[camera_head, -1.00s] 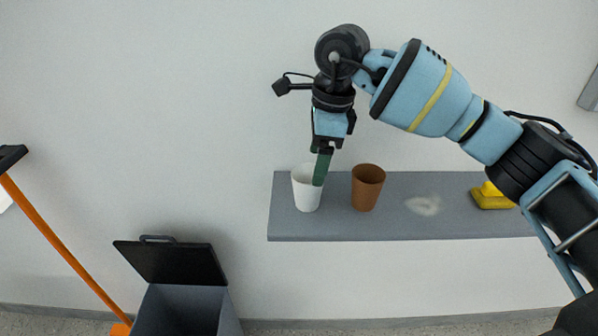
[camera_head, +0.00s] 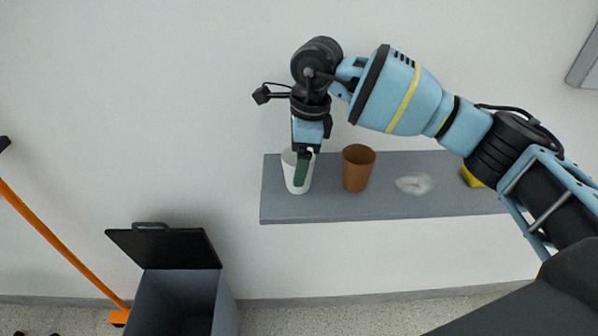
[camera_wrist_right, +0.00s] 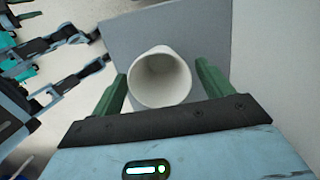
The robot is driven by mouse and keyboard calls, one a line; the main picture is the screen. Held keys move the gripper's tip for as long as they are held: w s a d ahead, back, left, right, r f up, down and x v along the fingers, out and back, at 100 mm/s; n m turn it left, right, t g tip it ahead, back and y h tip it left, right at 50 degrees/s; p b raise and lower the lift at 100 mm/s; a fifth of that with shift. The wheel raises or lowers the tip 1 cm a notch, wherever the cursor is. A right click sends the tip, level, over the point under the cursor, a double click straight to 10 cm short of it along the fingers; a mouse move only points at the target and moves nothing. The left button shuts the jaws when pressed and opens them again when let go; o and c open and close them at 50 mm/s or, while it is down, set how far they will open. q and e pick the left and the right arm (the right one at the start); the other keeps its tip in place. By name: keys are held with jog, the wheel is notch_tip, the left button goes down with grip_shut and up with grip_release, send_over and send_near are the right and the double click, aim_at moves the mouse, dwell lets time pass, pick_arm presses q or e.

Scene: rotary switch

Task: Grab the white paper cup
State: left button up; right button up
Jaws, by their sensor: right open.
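The white paper cup (camera_head: 292,178) stands upright near the left end of a grey wall shelf (camera_head: 400,207). My right gripper (camera_head: 302,172) points down at the cup and covers part of it in the head view. In the right wrist view the cup (camera_wrist_right: 160,79) shows its open, empty mouth. The green fingers of my right gripper (camera_wrist_right: 160,88) are open, one on each side of the cup. I cannot tell whether either finger touches it. My left gripper is not in view.
A brown cup (camera_head: 357,170) stands on the shelf just right of the white cup. A pale patch (camera_head: 414,184) and a yellow object (camera_head: 471,178) lie farther right. An open grey bin (camera_head: 180,290) and an orange-handled tool (camera_head: 55,243) are below left.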

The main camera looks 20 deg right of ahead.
jog(key=shift+w+a+f, duration=0.1)
jog(key=shift+a+f, duration=0.05)
jog(key=shift+f, duration=0.5)
jog(key=shift+a+f, duration=0.1)
jog(key=shift+f, duration=0.55)
jog(key=shift+c, duration=0.3)
jog(key=c, duration=1)
